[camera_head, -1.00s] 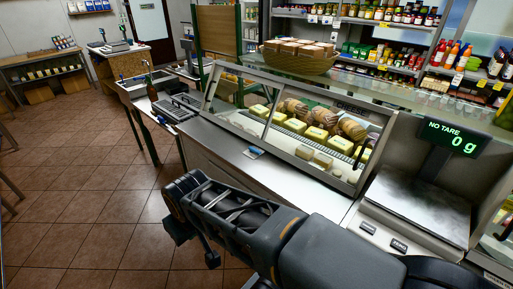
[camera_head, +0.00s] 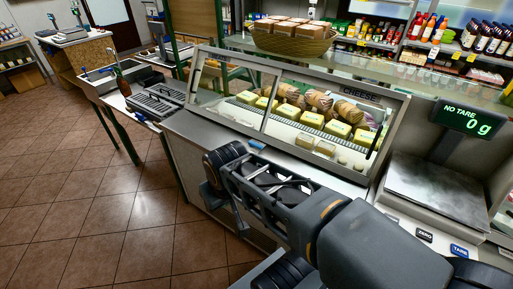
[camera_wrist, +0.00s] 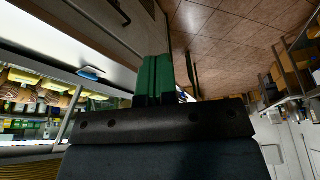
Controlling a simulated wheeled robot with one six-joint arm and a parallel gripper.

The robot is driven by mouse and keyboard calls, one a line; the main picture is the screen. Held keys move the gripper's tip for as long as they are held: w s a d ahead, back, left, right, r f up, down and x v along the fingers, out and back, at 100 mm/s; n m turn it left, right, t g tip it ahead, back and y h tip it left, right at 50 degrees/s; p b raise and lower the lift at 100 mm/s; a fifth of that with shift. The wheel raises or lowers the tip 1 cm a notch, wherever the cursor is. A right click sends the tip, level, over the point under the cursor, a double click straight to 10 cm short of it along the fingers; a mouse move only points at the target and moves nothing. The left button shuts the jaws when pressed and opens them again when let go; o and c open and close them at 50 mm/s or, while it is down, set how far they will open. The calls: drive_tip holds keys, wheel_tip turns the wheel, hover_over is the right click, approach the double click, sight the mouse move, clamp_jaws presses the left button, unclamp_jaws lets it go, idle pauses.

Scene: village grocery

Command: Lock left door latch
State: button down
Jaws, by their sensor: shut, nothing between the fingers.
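My gripper (camera_wrist: 155,78) shows in the wrist view as two green fingers pressed together, with nothing between them. They point along the grey front panel (camera_wrist: 105,40) of the counter, beside the floor. A dark, bar-like piece (camera_wrist: 120,12) shows on this panel, ahead of the fingertips and apart from them; I cannot tell whether it is a latch or a handle. In the head view my arm reaches over the front edge of the cheese counter and hides the fingers. No latch can be clearly made out there.
The glass cheese case (camera_head: 285,110) stands on the steel counter (camera_head: 205,130), with a small blue object (camera_head: 257,144) near its front edge. A scale (camera_head: 435,190) is at the right. A side table (camera_head: 125,85) stands left of the counter. The tiled floor (camera_head: 90,210) is open at the left.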

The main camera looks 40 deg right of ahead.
drive_tip(key=w+d+f+n+t+h+b, duration=0.1)
drive_tip(key=w+d+f+h+b, duration=0.1)
drive_tip(key=w+d, duration=0.7)
drive_tip(key=w+d+f+n+t+h+b, duration=0.1)
drive_tip(key=w+d+f+h+b, duration=0.1)
drive_tip(key=w+d+f, duration=0.3)
drive_tip(key=w+d, duration=0.3)
drive_tip(key=d, duration=0.3)
drive_tip(key=shift+w+d+n+t+b, duration=0.25)
drive_tip(key=shift+w+n+t+b, duration=0.05)
drive_tip(key=shift+w+b, duration=0.1)
drive_tip(key=shift+f, duration=0.15)
drive_tip(key=b, duration=0.1)
approach(254, 150)
drive_tip(key=f, duration=0.1)
drive_tip(key=w+a+f, duration=0.1)
drive_tip(key=f, duration=0.1)
drive_tip(key=a+f, duration=0.1)
drive_tip(key=shift+w+f, duration=0.15)
drive_tip(key=d+p, duration=0.1)
drive_tip(key=w+d+p, duration=0.1)
drive_tip(key=shift+w+d, duration=0.1)
drive_tip(key=shift+d, duration=0.3)
drive_tip(key=shift+w+d+f, duration=0.2)
drive_tip(key=shift+w+d, duration=0.05)
drive_tip(key=shift+d, duration=0.4)
